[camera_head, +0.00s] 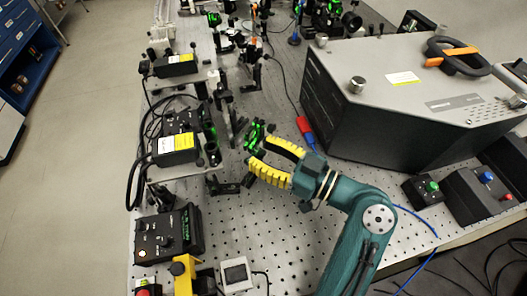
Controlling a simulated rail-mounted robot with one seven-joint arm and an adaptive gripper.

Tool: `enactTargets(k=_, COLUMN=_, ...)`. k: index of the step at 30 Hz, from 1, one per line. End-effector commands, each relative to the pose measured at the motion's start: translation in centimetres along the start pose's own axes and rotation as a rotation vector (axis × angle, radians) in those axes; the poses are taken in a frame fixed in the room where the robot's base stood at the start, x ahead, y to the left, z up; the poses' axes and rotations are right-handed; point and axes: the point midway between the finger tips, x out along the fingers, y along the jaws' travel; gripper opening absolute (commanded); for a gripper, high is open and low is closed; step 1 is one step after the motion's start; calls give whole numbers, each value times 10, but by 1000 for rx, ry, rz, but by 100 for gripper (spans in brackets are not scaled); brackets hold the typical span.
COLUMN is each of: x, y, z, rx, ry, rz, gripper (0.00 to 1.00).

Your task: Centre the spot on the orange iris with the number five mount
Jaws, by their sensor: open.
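My gripper (257,151) has two curved yellow fingers and comes from the right above the perforated bench. It is open, with nothing visible between the fingertips. Just beyond the fingertips is a dark optical mount with green-lit parts (256,131). I cannot read a number on it, and cannot tell whether a finger touches it. A small orange part (252,42) stands on the bench farther back, and another orange piece (254,9) is near the top edge. I cannot tell which is the iris. The spot on it is too small to make out.
A large grey-topped box (390,85) stands right of the gripper. Black boxes with yellow labels (176,142) and several mounts line the left side. A red-and-blue tool (305,130) lies by the grey box. Bare perforated bench (265,225) lies below the gripper.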

Motion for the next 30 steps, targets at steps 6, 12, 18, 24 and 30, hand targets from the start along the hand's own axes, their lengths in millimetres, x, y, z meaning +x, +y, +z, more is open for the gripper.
enactTargets(k=6, x=0, y=0, z=0, rx=0, ry=0, rz=0, gripper=12)
enactTargets(k=12, x=0, y=0, z=0, rx=-1, ry=0, rz=0, gripper=0)
enactTargets(k=18, x=0, y=0, z=-2, rx=-2, ry=2, rz=-1, gripper=0)
enactTargets(k=24, x=0, y=0, z=-4, rx=29, ry=3, rz=-1, gripper=0)
enactTargets(k=30, x=0, y=0, z=-7, rx=126, ry=4, rz=-1, gripper=0)
